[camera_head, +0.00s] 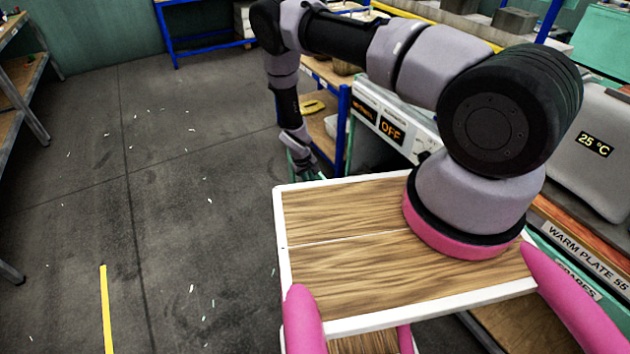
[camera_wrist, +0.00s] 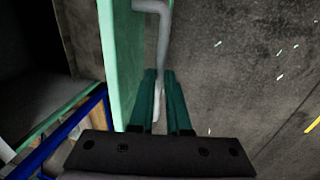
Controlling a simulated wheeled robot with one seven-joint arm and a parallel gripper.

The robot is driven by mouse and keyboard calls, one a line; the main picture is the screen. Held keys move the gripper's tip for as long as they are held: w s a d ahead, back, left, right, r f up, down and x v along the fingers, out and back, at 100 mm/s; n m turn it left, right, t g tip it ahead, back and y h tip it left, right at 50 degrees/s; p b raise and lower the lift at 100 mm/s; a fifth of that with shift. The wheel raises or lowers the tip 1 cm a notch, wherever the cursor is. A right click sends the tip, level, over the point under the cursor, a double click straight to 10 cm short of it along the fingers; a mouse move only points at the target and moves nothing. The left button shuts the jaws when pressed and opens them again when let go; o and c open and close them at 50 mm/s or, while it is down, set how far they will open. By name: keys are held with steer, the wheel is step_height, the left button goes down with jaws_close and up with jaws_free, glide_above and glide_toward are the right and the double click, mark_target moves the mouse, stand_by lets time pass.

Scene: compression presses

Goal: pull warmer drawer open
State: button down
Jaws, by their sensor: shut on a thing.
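The warmer is the white-topped unit with a dark panel reading OFF (camera_head: 390,128), partly hidden behind my arm in the head view. In the wrist view a light green drawer front (camera_wrist: 125,55) stands edge-on, with a grey bar handle (camera_wrist: 163,40) along its right side. My gripper (camera_wrist: 160,76) has its two teal fingers on either side of this bar and is shut on it. In the head view my gripper (camera_head: 301,160) is low at the warmer's left side, and the handle is too small to make out. A dark space (camera_wrist: 45,55) lies left of the drawer front.
Grey floor (camera_head: 170,190) with small white scraps is clear to the left. A blue-framed shelf (camera_head: 341,130) stands just beyond my gripper; blue bars (camera_wrist: 75,130) also show in the wrist view. A grey unit reading 25 °C (camera_head: 595,145) is at right.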

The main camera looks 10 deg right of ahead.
steer(key=c, duration=0.9)
jaws_free()
steer(key=r, duration=0.3)
steer(key=a+r, duration=0.1)
steer(key=r, duration=0.3)
steer(key=a+r, duration=0.1)
steer(key=r, duration=0.2)
steer(key=shift+s+r, duration=0.3)
steer(key=shift+s, duration=0.05)
